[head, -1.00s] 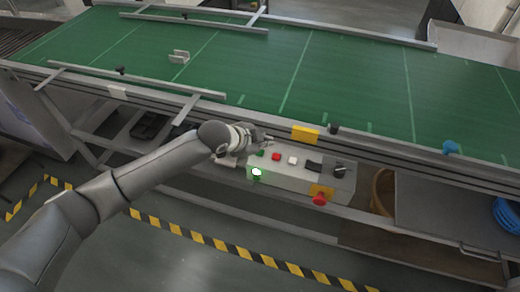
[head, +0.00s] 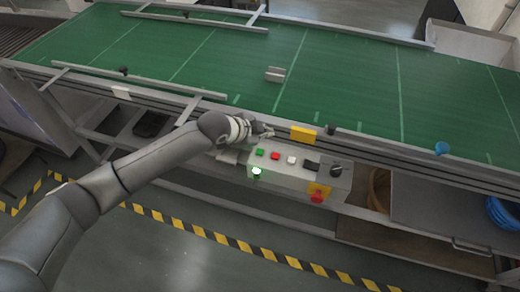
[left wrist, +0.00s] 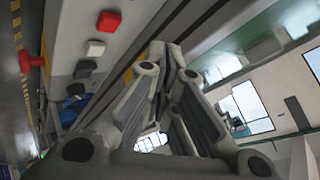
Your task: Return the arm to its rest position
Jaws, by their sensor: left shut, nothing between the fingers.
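My left arm comes in from the left in the head view. My left gripper (head: 266,131) is shut and empty, just above the left end of the grey control box (head: 285,179). In the left wrist view its fingers (left wrist: 167,52) are together with nothing between them. The box carries a green button (head: 260,152), a red button (head: 275,156), a white button (head: 292,160), a black switch (head: 337,171) and a red emergency knob (head: 317,196). A lamp (head: 256,171) on its front glows green. The gripper looks clear of the buttons. My right gripper is not in view.
A green conveyor belt (head: 340,90) runs behind the box, with a small grey bracket (head: 274,75) on it. Metal guide rails (head: 140,81) edge the belt. Open floor lies in front.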

